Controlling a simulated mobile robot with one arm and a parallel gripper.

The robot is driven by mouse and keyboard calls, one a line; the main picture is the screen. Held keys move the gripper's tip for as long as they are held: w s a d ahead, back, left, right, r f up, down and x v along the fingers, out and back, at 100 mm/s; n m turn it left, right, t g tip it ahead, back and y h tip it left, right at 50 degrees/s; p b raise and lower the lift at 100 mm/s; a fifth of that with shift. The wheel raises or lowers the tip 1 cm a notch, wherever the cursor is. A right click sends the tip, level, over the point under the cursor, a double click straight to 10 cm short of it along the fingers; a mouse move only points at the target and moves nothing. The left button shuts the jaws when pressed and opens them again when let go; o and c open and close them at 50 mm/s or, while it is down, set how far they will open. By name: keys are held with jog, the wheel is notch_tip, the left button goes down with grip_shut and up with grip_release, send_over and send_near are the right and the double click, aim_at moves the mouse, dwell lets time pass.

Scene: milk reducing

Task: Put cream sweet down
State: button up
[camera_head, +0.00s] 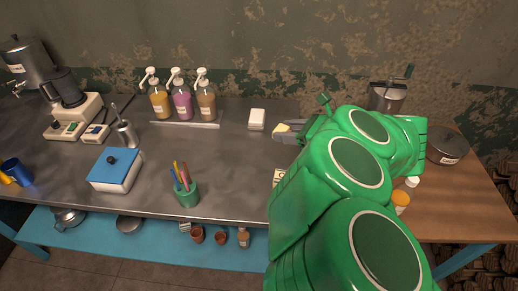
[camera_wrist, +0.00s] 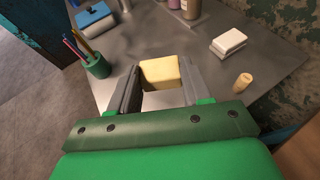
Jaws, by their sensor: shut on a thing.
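The cream sweet (camera_wrist: 160,72) is a pale yellow block with rounded edges, held between the two grey fingers of my gripper (camera_wrist: 158,84). In the head view, a small part of the cream sweet (camera_head: 282,128) shows at the tip of my gripper (camera_head: 292,131), over the right part of the grey metal table (camera_head: 235,165). My green arm hides most of the gripper there. I cannot tell the exact gap between the sweet and the tabletop. A pale flat patch shows below the sweet in the wrist view, partly hidden by the gripper.
A white block (camera_head: 257,118) lies left of my gripper. A small tan cylinder (camera_wrist: 242,83) stands close by in the wrist view. Pump bottles (camera_head: 182,100), a green pen cup (camera_head: 187,193) and a blue-lidded box (camera_head: 116,169) stand farther left. The table's middle is clear.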

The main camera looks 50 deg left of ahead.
jog(key=s+a+g, duration=0.1)
jog(key=s+a, duration=0.1)
jog(key=s, duration=0.2)
send_over(264, 151)
jog(key=shift+n, duration=0.4)
jog(key=shift+s+d+f, duration=0.1)
jog(key=shift+f, duration=3.45)
jog(key=shift+d+f, duration=0.1)
jog(key=shift+f, duration=3.45)
jog(key=shift+f, duration=0.1)
jog(key=shift+a+f, duration=0.2)
jog(key=shift+w+f, duration=0.2)
jog(key=shift+f, duration=1.35)
jog(key=shift+f, duration=0.15)
